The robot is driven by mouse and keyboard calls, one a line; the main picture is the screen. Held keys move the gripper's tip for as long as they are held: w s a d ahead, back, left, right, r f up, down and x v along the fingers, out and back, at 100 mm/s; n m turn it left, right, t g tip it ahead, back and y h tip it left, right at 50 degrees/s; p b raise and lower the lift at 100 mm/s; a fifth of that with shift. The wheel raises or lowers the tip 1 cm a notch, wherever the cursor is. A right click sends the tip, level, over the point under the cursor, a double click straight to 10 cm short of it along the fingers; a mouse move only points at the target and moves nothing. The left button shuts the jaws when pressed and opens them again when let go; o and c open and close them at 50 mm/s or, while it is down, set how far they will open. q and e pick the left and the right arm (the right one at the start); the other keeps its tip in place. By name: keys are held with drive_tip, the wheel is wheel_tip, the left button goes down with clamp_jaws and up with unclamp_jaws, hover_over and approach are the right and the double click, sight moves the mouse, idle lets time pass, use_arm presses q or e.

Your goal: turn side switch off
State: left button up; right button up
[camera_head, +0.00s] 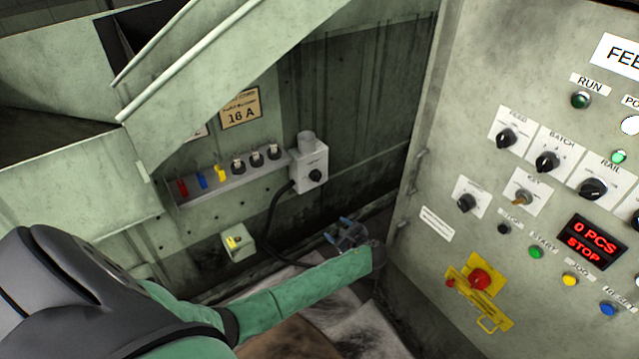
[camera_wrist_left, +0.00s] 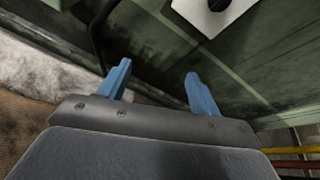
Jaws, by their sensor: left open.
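The side switch (camera_head: 310,167) is a light grey box with a black rotary knob (camera_head: 316,175) on its front. It is mounted on the green machine wall at the right end of a small shelf, with a dark cable leaving its lower left. In the left wrist view its box (camera_wrist_left: 211,12) shows at the top edge, cut off, with part of the dark knob. My left gripper (camera_head: 347,232) is below and right of the switch, apart from it. Its blue fingers (camera_wrist_left: 157,84) are spread with nothing between them. The knob's exact setting is too small to read. My right gripper is out of view.
A sloped chute (camera_head: 215,75) hangs above. The control panel (camera_head: 445,150) stands at right, close to my left gripper.

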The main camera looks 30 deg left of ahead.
sight(318, 179)
use_arm(q)
drive_tip(key=w+a+r+m+y, duration=0.1)
drive_tip(key=w+a, duration=0.3)
drive_tip(key=a, duration=0.1)
drive_tip(key=w+a+r+m+t+y, duration=0.1)
drive_tip(key=w+a+r, duration=0.1)
drive_tip(key=w+a, duration=0.2)
drive_tip(key=w+a+r+m+y, duration=0.1)
drive_tip(key=w+a+r+m, duration=0.1)
drive_tip(key=w+a, duration=0.2)
drive_tip(key=shift+w+a+r+y, duration=0.15)
drive_tip(key=shift+a+y, duration=0.05)
drive_tip(key=shift+a, duration=0.3)
drive_tip(key=shift+w+a+r+y, duration=0.1)
drive_tip(key=shift+a+y, duration=0.1)
drive_tip(key=shift+a, duration=0.3)
drive_tip(key=shift+w+a, duration=0.2)
drive_tip(key=shift+a, duration=0.35)
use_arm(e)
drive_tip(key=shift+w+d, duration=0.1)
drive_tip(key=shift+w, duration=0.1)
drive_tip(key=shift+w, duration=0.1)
use_arm(q)
drive_tip(key=shift+c, duration=0.8)
drive_tip(key=c, duration=0.8)
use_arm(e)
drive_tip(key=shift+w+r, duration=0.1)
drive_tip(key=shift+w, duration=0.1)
